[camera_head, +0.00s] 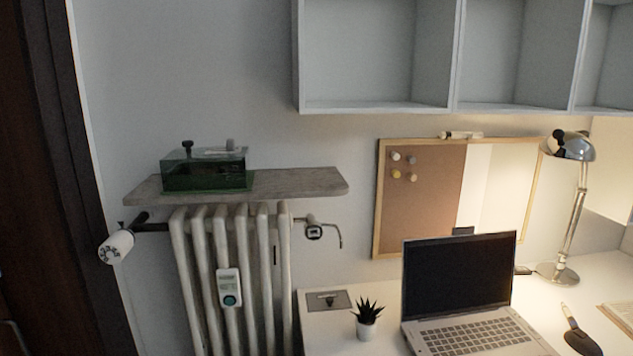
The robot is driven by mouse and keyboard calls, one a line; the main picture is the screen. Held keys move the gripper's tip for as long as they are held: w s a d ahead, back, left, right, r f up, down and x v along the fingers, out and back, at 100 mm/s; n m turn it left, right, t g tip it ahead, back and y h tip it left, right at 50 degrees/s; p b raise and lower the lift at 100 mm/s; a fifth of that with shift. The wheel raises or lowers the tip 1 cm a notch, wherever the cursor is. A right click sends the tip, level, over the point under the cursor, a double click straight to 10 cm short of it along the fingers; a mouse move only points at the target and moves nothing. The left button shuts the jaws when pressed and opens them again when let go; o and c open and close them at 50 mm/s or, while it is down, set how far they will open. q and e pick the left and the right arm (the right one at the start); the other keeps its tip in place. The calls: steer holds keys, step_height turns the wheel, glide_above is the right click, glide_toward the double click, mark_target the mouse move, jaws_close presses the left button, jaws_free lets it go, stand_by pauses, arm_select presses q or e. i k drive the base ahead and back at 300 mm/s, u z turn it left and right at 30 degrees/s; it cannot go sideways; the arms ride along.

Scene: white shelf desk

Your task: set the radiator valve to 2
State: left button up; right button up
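The radiator (205,265) stands against the wall at the left, under a wooden shelf. The radiator valve (116,247) is a white knob with dark markings on a dark pipe at the radiator's upper left. The markings are too small to read, so I cannot tell its setting. A small white device with a green button (229,288) is on the radiator's front. Neither of my grippers is in view.
A green transparent box (205,171) sits on the wooden shelf (300,182). The desk (325,332) at the right holds a laptop (458,280), a potted plant (367,322) and a lamp (570,150). A dark door frame (75,180) is left of the valve.

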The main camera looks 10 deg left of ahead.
mark_target(116, 248)
steer(key=u, duration=1.45)
